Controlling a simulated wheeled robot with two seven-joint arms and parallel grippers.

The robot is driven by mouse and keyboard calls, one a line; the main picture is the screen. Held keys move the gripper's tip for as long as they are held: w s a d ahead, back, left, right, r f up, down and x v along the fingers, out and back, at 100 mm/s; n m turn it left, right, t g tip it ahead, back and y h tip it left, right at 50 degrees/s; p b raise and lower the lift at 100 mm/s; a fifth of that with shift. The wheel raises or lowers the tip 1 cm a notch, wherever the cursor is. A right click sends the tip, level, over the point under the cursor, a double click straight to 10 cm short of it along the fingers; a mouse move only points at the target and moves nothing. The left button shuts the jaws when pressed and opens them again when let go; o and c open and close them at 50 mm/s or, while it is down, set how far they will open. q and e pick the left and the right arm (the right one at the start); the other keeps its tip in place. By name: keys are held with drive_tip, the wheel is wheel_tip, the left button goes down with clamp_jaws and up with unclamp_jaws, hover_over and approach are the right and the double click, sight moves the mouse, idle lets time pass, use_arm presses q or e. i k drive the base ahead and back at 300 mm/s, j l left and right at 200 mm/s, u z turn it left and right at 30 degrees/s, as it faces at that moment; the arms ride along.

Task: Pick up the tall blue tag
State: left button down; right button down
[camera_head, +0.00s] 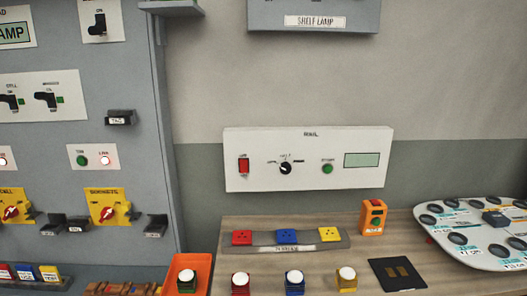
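A blue tag (26,272) stands at the bottom left corner between a red tag (6,272) and a yellow tag (49,274). Its label is too small to read, and I cannot tell for sure that it is the tall blue tag. Its lower part is near the picture's bottom edge. Neither of my grippers is in view.
A grey panel (130,160) with switches and dark brackets rises at the left. A wooden bench (215,250) holds red, blue and yellow socket blocks, several push buttons, an orange box (373,218) and a black plate (396,274). A pale board (475,255) lies at the right.

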sight(25, 272)
drive_tip(key=u, duration=1.6)
drive_tip(key=z, duration=0.3)
drive_tip(key=i+j+z, duration=0.15)
drive_tip(key=z, duration=0.25)
drive_tip(key=j+z, duration=0.4)
drive_tip(key=i+j+z, duration=0.15)
drive_tip(key=z, duration=0.25)
drive_tip(key=j+z, duration=0.45)
drive_tip(key=j, duration=2.05)
